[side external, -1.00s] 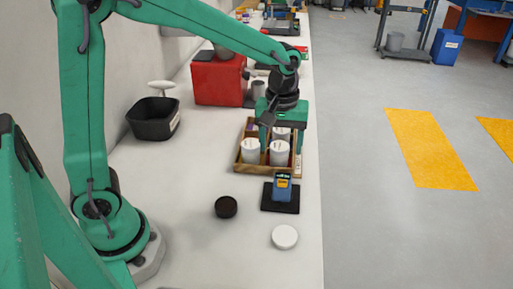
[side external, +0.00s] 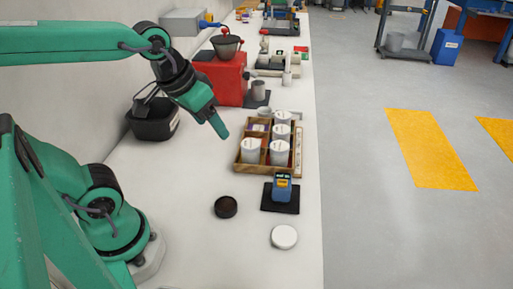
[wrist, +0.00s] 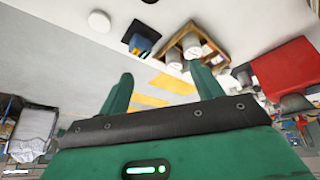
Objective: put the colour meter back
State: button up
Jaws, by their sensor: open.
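The colour meter, apparently the small blue device with a yellow band and dark display (side external: 283,188), stands upright on a black square pad (side external: 290,206). It also shows in the wrist view (wrist: 146,38), on the pad (wrist: 131,29). My gripper (side external: 217,122) is open and empty, raised above the bench to the left of the wooden tray (side external: 248,171) and apart from the meter. In the wrist view both fingers of my gripper (wrist: 160,70) are spread with nothing between them. One finger is hidden in the side view.
The wooden tray holds several white tubs (side external: 279,153). A black round lid (side external: 226,207) and a white round lid (side external: 284,237) lie in front. A black bin (side external: 152,122) and a red box (side external: 232,82) stand behind.

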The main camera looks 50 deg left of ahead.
jog(key=shift+s+a+f+m+t, duration=0.1)
jog(key=shift+s+a+m+t, duration=0.15)
jog(key=shift+s, duration=0.35)
jog(key=shift+s+a+m+t, duration=0.15)
jog(key=shift+s+m, duration=0.2)
jog(key=shift+s, duration=0.2)
